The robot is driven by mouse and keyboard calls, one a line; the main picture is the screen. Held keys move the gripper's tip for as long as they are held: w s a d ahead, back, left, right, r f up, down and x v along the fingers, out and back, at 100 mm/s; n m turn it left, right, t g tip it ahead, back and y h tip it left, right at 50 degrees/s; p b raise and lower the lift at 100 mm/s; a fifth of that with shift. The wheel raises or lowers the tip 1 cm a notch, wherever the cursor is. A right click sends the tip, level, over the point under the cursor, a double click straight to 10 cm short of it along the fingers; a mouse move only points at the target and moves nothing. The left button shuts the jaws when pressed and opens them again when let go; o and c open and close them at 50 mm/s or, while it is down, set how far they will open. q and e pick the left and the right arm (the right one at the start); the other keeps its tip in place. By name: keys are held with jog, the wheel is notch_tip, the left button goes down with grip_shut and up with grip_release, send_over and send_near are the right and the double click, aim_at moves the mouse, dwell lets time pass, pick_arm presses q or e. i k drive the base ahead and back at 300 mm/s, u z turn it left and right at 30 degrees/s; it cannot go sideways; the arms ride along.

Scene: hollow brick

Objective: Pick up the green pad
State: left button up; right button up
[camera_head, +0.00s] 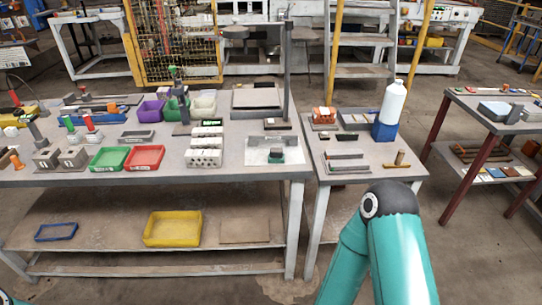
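A small dark block with a greenish tint (277,155) sits in a pale shallow tray (256,157) at the right front of the large table. It may be the green pad, but it is too small to be sure. A green open bin (108,159) stands farther left, beside a red bin (145,158). Neither of my grippers is in view. Only a teal elbow of my own arm shows at the lower right, and a small teal part at the lower left corner.
A white block with holes (204,157) stands left of the tray, and a thin upright post (287,70) rises behind it. A side table (400,170) on the right holds a white bottle (392,103) in a blue holder (384,131). A yellow bin (173,229) is on the lower shelf.

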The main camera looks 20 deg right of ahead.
aim_at(276, 155)
jog(key=i, duration=0.9)
jog(key=z, duration=0.05)
